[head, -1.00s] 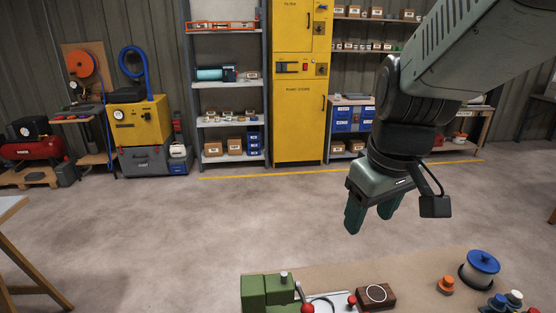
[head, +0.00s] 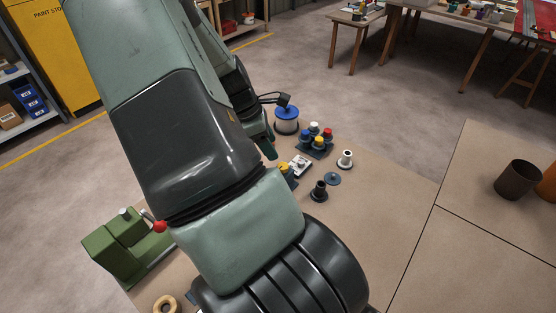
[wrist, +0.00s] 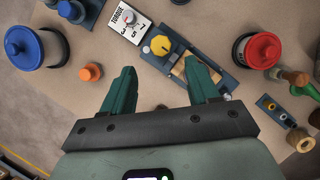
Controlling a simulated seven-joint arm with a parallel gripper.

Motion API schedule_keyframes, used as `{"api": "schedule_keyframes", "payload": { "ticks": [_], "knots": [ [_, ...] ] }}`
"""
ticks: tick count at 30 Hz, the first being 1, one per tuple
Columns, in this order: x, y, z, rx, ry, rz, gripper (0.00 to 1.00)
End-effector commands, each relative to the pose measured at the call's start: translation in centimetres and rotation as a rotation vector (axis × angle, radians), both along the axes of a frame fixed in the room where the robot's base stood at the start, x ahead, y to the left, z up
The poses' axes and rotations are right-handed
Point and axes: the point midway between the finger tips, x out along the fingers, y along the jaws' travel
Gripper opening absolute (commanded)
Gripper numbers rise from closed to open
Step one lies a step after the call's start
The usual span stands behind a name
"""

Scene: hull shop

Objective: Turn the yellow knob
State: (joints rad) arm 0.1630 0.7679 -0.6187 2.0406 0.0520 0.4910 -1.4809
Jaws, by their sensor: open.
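The yellow knob (wrist: 161,45) sits on a blue-grey block in the wrist view, just beyond my fingertips and beside a white panel marked "TORQUE" (wrist: 128,20). In the head view, the yellow knob (head: 283,167) shows only in part, beside my arm on the brown bench. My gripper (wrist: 160,70) is open, with its two green fingers apart and the knob ahead of the gap between them. No contact with the knob shows. In the head view, my gripper (head: 266,146) is mostly hidden by my own arm.
A blue-lidded pot (head: 286,120), a rack of coloured caps (head: 316,145) and small spools stand near the knob. A red-lidded pot (wrist: 262,50) and an orange peg (wrist: 91,72) flank my gripper. A green clamp (head: 125,245) stands at left. Bench at right is mostly clear.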

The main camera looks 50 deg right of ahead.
Motion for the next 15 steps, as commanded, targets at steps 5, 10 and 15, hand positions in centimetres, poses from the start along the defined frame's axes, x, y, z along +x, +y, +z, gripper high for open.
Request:
{"api": "schedule_keyframes", "payload": {
  "ticks": [5,10,15],
  "knots": [
    [-1.1,-0.9,-3.4,0.002,0.005,-0.003,0.60],
    [-1.8,-1.6,-6.0,0.002,0.004,-0.003,0.60],
    [-2.2,-2.1,-7.4,0.002,0.002,-0.002,0.60]
  ]
}}
